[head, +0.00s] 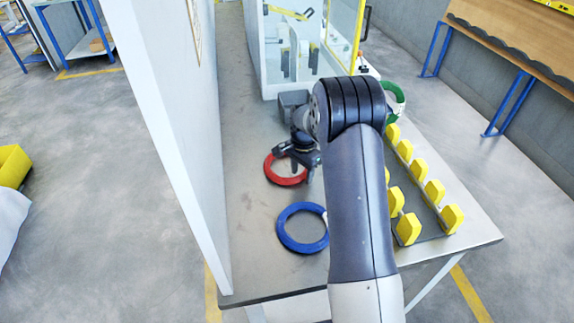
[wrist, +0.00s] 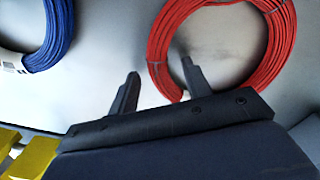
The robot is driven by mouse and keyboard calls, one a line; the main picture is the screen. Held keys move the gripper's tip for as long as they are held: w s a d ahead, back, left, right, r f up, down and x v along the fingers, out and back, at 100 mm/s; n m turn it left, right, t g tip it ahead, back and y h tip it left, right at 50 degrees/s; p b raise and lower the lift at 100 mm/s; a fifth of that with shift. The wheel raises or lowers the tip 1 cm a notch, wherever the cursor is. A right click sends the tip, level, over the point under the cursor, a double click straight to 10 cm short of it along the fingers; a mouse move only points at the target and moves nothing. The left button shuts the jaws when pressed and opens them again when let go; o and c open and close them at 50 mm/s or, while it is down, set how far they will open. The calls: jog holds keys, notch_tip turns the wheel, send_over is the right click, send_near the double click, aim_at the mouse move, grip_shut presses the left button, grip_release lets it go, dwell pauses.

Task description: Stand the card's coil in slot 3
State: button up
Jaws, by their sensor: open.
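A red coil (head: 286,181) lies flat on the grey table under my gripper (head: 300,158). In the wrist view my gripper (wrist: 158,67) is open, one fingertip on each side of the red coil's (wrist: 157,50) near rim. I cannot tell how far above the table the tips are. A blue coil (head: 283,235) lies flat nearer the front; it also shows at the wrist view's upper left (wrist: 62,40). A green coil (head: 399,108) stands upright at the rack's far end, partly hidden by my arm. The rack (head: 432,236) has yellow blocks; its slot numbers are not readable.
A white partition (head: 175,120) runs along the table's left side. A glass-and-yellow-framed machine (head: 310,45) stands at the back. A sheet (head: 193,20) hangs on the partition, unreadable from here. The table (head: 252,277) is bare at the front left.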

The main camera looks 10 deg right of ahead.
jog(key=shift+f, duration=0.25)
jog(key=shift+c, duration=0.6)
grip_shut()
jog(key=shift+r, duration=0.1)
